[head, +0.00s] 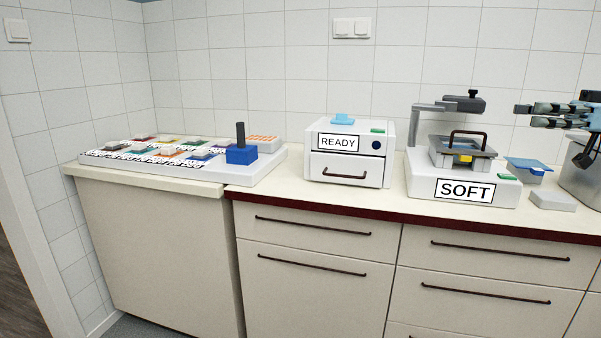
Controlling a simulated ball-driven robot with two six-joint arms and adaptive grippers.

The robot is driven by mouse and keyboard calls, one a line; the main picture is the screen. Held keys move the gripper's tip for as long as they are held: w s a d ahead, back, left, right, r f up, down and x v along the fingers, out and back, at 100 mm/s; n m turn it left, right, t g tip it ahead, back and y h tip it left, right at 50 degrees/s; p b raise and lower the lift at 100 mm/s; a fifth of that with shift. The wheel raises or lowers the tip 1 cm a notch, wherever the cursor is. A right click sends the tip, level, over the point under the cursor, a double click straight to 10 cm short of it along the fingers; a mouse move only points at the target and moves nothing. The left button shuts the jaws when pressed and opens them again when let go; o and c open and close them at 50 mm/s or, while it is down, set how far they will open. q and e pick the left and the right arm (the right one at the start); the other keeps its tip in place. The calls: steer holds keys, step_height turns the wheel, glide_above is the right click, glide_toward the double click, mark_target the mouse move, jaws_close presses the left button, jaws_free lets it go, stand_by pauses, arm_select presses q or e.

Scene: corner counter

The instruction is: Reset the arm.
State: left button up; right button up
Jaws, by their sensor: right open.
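My right gripper (532,115) shows at the right edge of the head view. Its dark fingers point left and are apart, with nothing between them. It is raised above the counter, in front of the tiled wall, right of the SOFT machine (418,185) and above a small blue tray (527,168). The rest of my right arm is cut off by the picture's edge. My left gripper is not in view.
A white box labelled READY (345,172) stands mid-counter. A white rack (108,160) with labelled coloured pieces and a blue block with an upright handle (241,153) is at left. A metal container (578,175) stands below my right gripper.

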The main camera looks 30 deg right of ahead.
steer(key=s+a+f+m+t+h+b, duration=0.1)
steer(key=s+a+f+m+h, duration=0.4)
steer(key=f, duration=1.2)
steer(key=w+a+f+m+t+h+b, duration=0.1)
steer(key=w+a+f+m+h, duration=0.15)
steer(key=a+f, duration=1)
steer(key=s+a+f+m+t+h+b, duration=0.1)
steer(key=s+a+f+m+h, duration=0.3)
steer(key=f, duration=1.6)
steer(key=s+a+f+n+g+h, duration=0.1)
steer(key=s+a+f+g, duration=0.6)
steer(key=s+f, duration=0.5)
steer(key=s+a+f+n+g+h, duration=0.1)
steer(key=s+a+f+g, duration=0.6)
steer(key=s+a+f, duration=0.3)
step_height(320, 180, down, 3)
steer(key=shift+s+a+r, duration=0.2)
steer(key=shift+s+a, duration=0.05)
steer(key=shift+s, duration=0.95)
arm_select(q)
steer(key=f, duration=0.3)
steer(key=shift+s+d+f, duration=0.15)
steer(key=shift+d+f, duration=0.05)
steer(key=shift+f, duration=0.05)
arm_select(e)
steer(key=shift+s+n+h, duration=0.1)
steer(key=shift+n+h, duration=0.15)
steer(key=shift+c, duration=0.4)
